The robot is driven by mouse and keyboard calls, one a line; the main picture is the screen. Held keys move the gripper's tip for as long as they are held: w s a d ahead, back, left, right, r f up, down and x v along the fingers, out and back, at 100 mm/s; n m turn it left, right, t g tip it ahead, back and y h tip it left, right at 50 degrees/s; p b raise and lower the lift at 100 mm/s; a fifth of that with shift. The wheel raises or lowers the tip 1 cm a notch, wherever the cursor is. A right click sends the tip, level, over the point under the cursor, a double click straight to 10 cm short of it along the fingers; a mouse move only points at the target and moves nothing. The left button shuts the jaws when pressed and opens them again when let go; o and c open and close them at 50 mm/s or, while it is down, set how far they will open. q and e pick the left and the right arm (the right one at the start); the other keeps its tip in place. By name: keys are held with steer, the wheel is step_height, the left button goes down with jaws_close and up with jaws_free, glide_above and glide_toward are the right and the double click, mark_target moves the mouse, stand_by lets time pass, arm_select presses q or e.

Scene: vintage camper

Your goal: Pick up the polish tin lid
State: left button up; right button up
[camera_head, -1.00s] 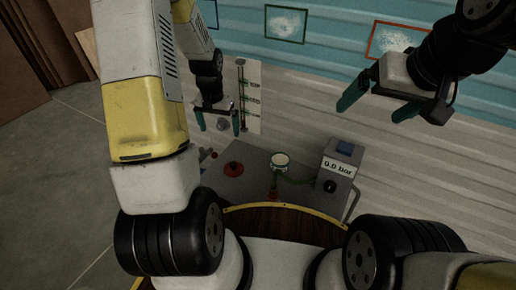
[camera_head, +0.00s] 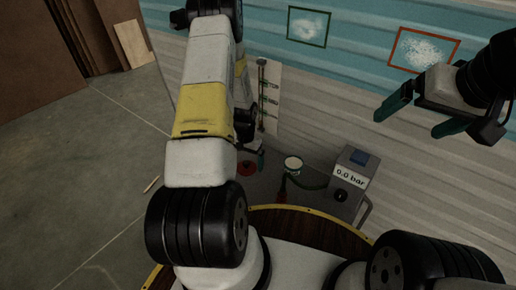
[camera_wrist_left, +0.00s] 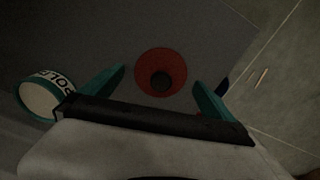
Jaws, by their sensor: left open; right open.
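A red round disc with a dark knob (camera_wrist_left: 161,75), which looks like the polish tin lid, lies on a grey surface. In the head view the red disc (camera_head: 246,169) is partly hidden by my left arm and gripper. My left gripper (camera_wrist_left: 160,76) is open above it; in the wrist view the disc appears between the two teal fingers, with nothing held. A pale round tin with lettering (camera_wrist_left: 44,96) stands left of the left gripper; it also shows in the head view (camera_head: 293,164). My right gripper (camera_head: 408,124) is open and empty, high at the right.
A grey box reading "0.0 bar" (camera_head: 349,178) stands right of the tin, with a green hose running to it. A panel with green fittings (camera_head: 268,97) is at the wall behind. Open floor (camera_head: 105,170) lies to the left.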

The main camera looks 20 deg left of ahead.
arm_select(q)
steer(key=shift+f, duration=0.25)
steer(key=c, duration=1.4)
steer(key=shift+c, duration=0.2)
steer(key=shift+r, duration=0.1)
